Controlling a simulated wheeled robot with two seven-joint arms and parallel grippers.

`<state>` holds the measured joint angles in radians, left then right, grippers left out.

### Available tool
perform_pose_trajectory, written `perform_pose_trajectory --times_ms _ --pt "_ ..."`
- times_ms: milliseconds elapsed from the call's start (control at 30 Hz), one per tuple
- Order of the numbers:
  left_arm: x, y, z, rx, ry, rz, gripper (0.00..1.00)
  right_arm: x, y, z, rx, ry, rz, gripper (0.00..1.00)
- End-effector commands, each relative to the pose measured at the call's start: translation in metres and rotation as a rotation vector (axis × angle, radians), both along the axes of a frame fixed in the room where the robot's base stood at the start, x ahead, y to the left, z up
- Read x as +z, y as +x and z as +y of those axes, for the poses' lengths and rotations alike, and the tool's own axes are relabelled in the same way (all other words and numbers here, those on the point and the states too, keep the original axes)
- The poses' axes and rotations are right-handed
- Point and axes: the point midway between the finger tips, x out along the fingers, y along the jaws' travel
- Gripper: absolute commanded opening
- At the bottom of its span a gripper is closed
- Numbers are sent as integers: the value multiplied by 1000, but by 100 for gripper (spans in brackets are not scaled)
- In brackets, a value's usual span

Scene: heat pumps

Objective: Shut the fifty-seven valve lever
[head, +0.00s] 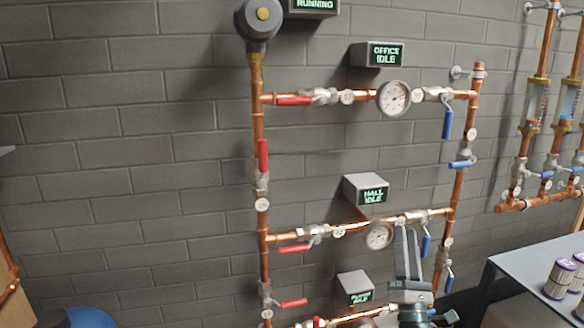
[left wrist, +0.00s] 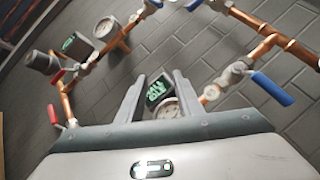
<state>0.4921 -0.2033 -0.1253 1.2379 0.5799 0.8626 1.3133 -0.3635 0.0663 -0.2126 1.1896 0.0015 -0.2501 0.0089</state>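Round number tags sit beside the valves, but they are too small to read, so I cannot tell which lever is fifty-seven. In the head view a blue lever (head: 426,245) hangs down on the right of the hall branch, and another blue lever (head: 449,282) hangs below it on the right riser. A blue lever also shows at the right in the left wrist view (left wrist: 272,88). My left gripper (head: 407,232) points up in front of the hall branch, between its gauge (head: 379,236) and the upper of these levers. Its fingers (left wrist: 160,78) are apart and empty. My right gripper is not in view.
Red levers (head: 294,249) sit along the left side, and more blue levers (head: 447,122) sit higher on the right. The hall display box (head: 372,194) reads idle. A grey table (head: 522,262) with purple-topped containers (head: 559,277) stands at the right. The wall left of the pipes is bare.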

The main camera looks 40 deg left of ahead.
Motion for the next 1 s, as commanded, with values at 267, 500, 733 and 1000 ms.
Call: perform_pose_trajectory --times_ms 267,500,733,1000 --pt "190 -46 46 -186 -601 -761 33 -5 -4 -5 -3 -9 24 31" --pt "273 -99 65 -360 -970 -1375 33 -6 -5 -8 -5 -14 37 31" --pt "300 -125 65 -442 -1125 -1697 33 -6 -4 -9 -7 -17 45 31" --pt "303 -129 64 -455 -1149 -1752 33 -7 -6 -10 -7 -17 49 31"
